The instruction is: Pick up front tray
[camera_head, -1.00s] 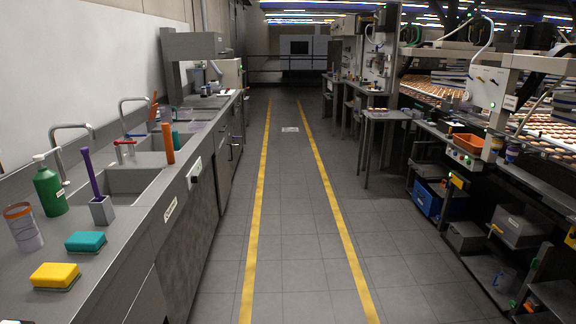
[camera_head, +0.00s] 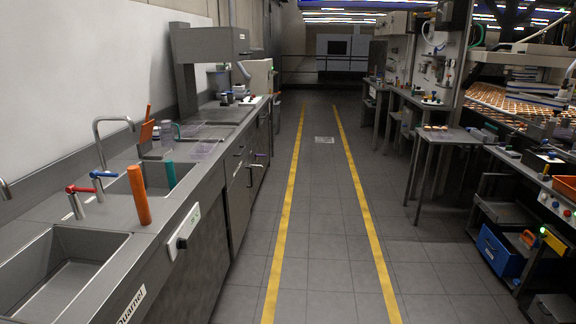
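Neither of my grippers shows in the head view. No tray can be singled out as the front tray. Rows of biscuits (camera_head: 500,101) lie on racks or a conveyor at the right back; whether they sit in trays is too small to tell. A small grey side table (camera_head: 447,136) on the right has a few small biscuit-like items on its top.
A yellow-lined aisle (camera_head: 325,220) runs ahead, its floor clear. On the left is a steel counter with a sink (camera_head: 60,270), taps and an orange cylinder (camera_head: 139,195). On the right, shelves hold a blue crate (camera_head: 499,250) and an orange bin (camera_head: 566,187).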

